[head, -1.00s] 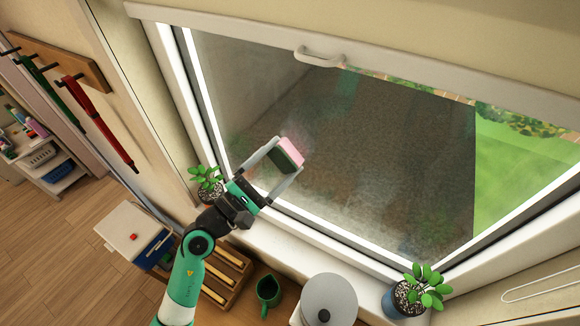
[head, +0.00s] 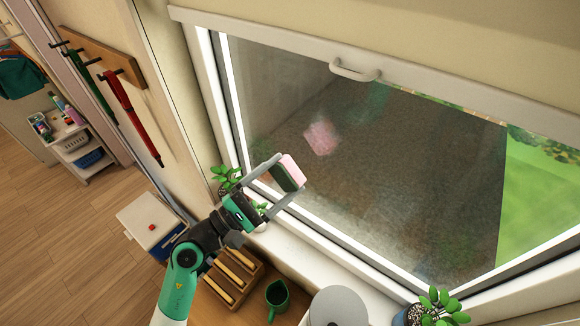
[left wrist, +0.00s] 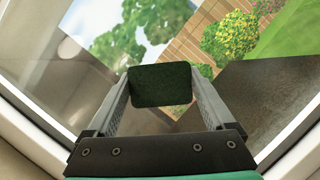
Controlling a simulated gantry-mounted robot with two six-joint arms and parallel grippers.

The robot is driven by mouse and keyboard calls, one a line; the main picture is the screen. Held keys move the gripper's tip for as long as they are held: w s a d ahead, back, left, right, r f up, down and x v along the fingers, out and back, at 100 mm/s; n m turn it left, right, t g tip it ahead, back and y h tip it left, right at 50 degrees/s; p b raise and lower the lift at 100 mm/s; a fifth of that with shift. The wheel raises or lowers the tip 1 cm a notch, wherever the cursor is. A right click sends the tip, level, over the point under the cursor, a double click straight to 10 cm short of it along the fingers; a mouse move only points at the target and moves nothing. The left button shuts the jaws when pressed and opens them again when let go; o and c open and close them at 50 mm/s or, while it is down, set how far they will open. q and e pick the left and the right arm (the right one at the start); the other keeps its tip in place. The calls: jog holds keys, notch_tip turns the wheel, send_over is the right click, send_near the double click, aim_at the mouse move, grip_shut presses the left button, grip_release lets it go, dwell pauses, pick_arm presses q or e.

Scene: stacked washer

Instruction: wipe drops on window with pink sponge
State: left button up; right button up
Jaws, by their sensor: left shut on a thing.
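The pink sponge (head: 294,166) has a pink face toward the window and a dark green back. My left gripper (head: 280,174) is shut on it, with a finger on each side. In the left wrist view the sponge's dark green back (left wrist: 160,85) sits between the fingertips. The window (head: 410,160) is a large pane in a white frame. A pink reflection shows in the glass, up and right of the sponge, with a gap between them, so the sponge appears off the glass. The glass looks hazy with faint smudges; separate drops cannot be made out. My right gripper is not in view.
A potted plant (head: 228,178) stands on the sill behind my left gripper, another (head: 437,306) at the lower right. A handle (head: 355,72) is on the top frame.

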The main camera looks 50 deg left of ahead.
pick_arm(q)
jog(key=shift+s+d, duration=0.15)
jog(key=shift+s, duration=0.35)
jog(key=shift+s+d, duration=0.15)
jog(key=shift+s, duration=0.6)
jog(key=shift+s+d, duration=0.1)
jog(key=shift+s, duration=0.65)
